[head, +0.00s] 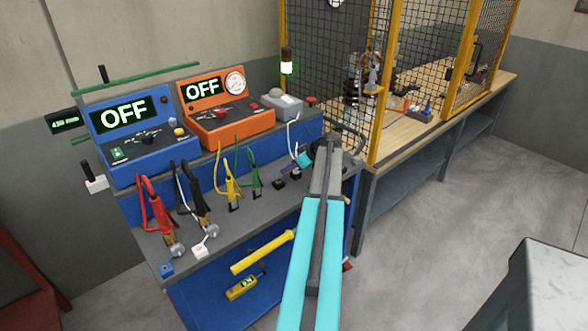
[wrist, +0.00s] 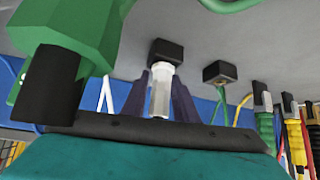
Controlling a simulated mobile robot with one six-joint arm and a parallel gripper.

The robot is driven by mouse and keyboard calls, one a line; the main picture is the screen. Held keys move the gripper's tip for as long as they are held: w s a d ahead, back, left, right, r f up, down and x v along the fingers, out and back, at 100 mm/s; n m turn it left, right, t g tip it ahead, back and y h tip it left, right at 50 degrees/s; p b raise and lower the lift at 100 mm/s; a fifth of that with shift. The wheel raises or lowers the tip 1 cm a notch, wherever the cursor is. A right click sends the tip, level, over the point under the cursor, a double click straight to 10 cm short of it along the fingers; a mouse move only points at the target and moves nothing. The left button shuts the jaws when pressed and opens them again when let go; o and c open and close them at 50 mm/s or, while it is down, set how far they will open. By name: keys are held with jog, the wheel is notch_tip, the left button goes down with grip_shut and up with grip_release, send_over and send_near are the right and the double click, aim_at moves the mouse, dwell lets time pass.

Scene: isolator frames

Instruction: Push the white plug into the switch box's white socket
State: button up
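In the wrist view the white plug (wrist: 160,90) sits between my gripper's (wrist: 162,78) two dark purple fingers. The fingers appear shut on it. Its end meets a black block (wrist: 166,50) on the grey bench surface; how deep it sits is hidden. In the head view my gripper (head: 298,162) is low over the bench's right end, and the plug cannot be made out. A grey box (head: 283,105) stands behind it, with a white cable (head: 291,132) running down towards my gripper. I cannot tell which part is the white socket.
A second black block (wrist: 220,72) is close beside the plug. Green (wrist: 265,125) and yellow plugs stand further along. A large green part (wrist: 75,35) is near the wrist camera. A mesh cage (head: 325,75) borders the bench; blue (head: 145,160) and orange (head: 228,128) units read OFF.

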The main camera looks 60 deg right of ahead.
grip_shut()
jog(key=shift+r, duration=0.1)
notch_tip(320, 180, up, 10)
jog(key=b, duration=0.2)
dwell(0.5)
dwell(0.5)
